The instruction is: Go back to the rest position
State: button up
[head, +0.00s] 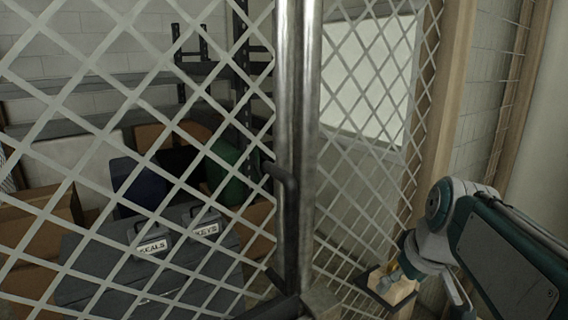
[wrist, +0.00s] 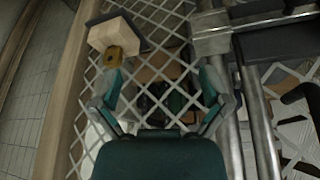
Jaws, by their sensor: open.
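My gripper (wrist: 160,88) is open in the wrist view, with its two fingers spread wide and nothing held between them. Wire mesh (wrist: 150,65) shows beyond the fingers. A small yellow object (wrist: 115,53), perhaps a padlock, is close to the left fingertip, in front of a pale wooden block (wrist: 116,33). I cannot tell whether the finger touches it. In the head view my arm reaches in from the right. The wooden block (head: 400,287) shows at the lower right, beside the arm's far end, and the fingers are hard to make out there.
A mesh gate (head: 120,130) fills the left, with a metal post (head: 297,120) and a black handle (head: 288,220). Behind it are grey boxes labelled SEALS (head: 152,246) and KEYS (head: 206,229), cartons and shelves. A wooden upright (head: 455,100) stands near my arm.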

jog(key=s+a+f+m, duration=0.1)
jog(key=s+a+f, duration=0.1)
jog(key=s, duration=0.4)
jog(key=s+a+f+m+t+h, duration=0.1)
jog(key=s+a+f+m, duration=0.1)
jog(key=s+f, duration=0.3)
jog(key=shift+s+a+f, duration=0.2)
jog(key=shift+s+f, duration=0.1)
jog(key=shift+s, duration=0.7)
dwell(0.6)
